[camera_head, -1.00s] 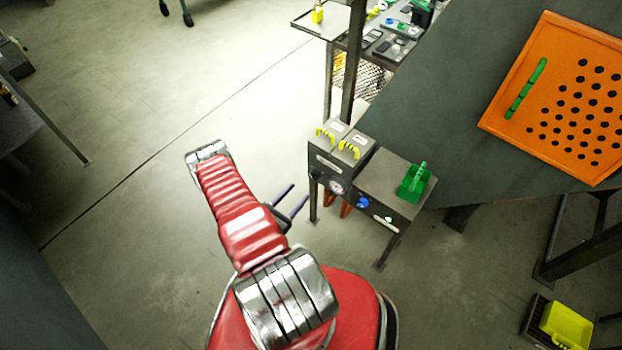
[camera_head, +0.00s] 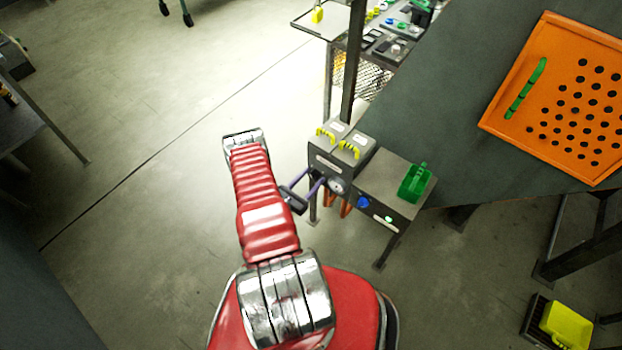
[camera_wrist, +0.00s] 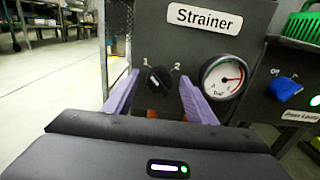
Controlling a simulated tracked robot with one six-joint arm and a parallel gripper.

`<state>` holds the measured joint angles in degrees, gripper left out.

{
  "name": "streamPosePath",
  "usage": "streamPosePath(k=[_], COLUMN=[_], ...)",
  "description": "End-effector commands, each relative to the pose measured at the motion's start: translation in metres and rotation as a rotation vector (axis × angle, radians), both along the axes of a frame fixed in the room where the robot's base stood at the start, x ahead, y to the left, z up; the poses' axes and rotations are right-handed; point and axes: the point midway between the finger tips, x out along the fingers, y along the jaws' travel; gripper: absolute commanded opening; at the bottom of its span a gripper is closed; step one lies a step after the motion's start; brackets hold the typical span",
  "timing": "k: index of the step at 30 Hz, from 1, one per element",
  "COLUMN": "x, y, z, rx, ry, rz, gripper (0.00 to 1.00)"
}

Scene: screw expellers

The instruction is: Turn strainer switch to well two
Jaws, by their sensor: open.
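The strainer switch (camera_wrist: 159,80) is a small black knob on the grey box labelled "Strainer", between the marks 1 and 2, in the middle of the wrist view. Its pale pointer mark seems to face up-left, toward 1. My gripper (camera_wrist: 158,87) has two purple fingers spread wide, one on each side of the knob in the picture. I see no contact with the knob. In the head view my gripper (camera_head: 313,175) is at the left front of the strainer box (camera_head: 325,164); the knob is not clear there.
A round pressure gauge (camera_wrist: 223,77) sits right of the knob, close to the right finger. Farther right are a blue on/off switch (camera_wrist: 285,89) and a lit green button (camera_head: 388,219). Yellow handles (camera_head: 349,149) top the box. Open floor lies to the left.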

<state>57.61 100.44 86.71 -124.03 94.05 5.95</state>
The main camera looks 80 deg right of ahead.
Motion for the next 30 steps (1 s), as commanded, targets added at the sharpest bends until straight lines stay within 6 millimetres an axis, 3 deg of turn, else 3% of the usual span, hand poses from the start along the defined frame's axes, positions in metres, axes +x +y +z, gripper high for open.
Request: streamPosePath(k=[5,21,30], x=[0.0002,0.0000,0.0000], y=[0.0002,0.0008,0.0007], z=[0.0000,-0.0002,-0.0002], rx=[0.000,0.000,-0.007], ry=[0.000,0.001,-0.018], rz=[0.000,-0.001,-0.001], gripper=[0.50,0.12,0.11])
